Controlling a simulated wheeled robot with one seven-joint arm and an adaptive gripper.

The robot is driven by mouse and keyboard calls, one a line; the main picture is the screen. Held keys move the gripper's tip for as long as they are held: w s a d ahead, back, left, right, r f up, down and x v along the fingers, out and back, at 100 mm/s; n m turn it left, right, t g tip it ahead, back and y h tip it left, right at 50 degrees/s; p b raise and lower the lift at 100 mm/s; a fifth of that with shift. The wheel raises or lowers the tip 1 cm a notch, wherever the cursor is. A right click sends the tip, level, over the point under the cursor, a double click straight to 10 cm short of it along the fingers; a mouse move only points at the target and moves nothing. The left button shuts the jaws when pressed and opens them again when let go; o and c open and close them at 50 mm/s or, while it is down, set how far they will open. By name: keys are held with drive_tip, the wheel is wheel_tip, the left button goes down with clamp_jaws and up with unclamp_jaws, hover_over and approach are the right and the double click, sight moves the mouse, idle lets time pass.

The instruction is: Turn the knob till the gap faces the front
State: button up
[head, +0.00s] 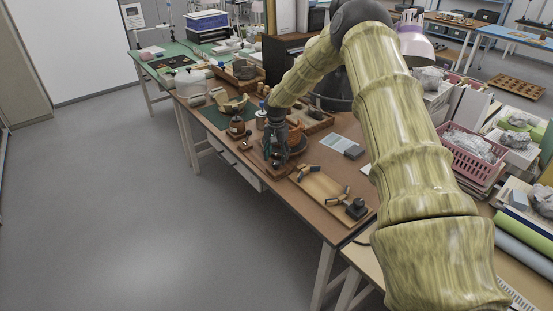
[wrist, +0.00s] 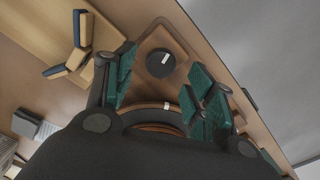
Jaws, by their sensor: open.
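The knob (wrist: 160,63) is a dark round disc with a small white mark, on a wooden base plate (wrist: 148,40) in the wrist view. Just beside it is the dark turntable rim (wrist: 155,109), which also has a white mark. A brown vessel (wrist: 158,128) on it is mostly hidden by my gripper. In the head view the orange-brown vessel (head: 295,138) stands behind my gripper (head: 276,153). I cannot tell where its gap faces. My gripper (wrist: 166,88) is open, its green-padded fingers apart above the knob and rim, with nothing between them that I can see held.
The table's front edge is close to the knob.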

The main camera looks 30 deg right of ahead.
sight(276, 164)
drive_tip(key=shift+f, duration=1.2)
drive_tip(key=shift+c, duration=0.3)
drive_tip(key=c, duration=0.9)
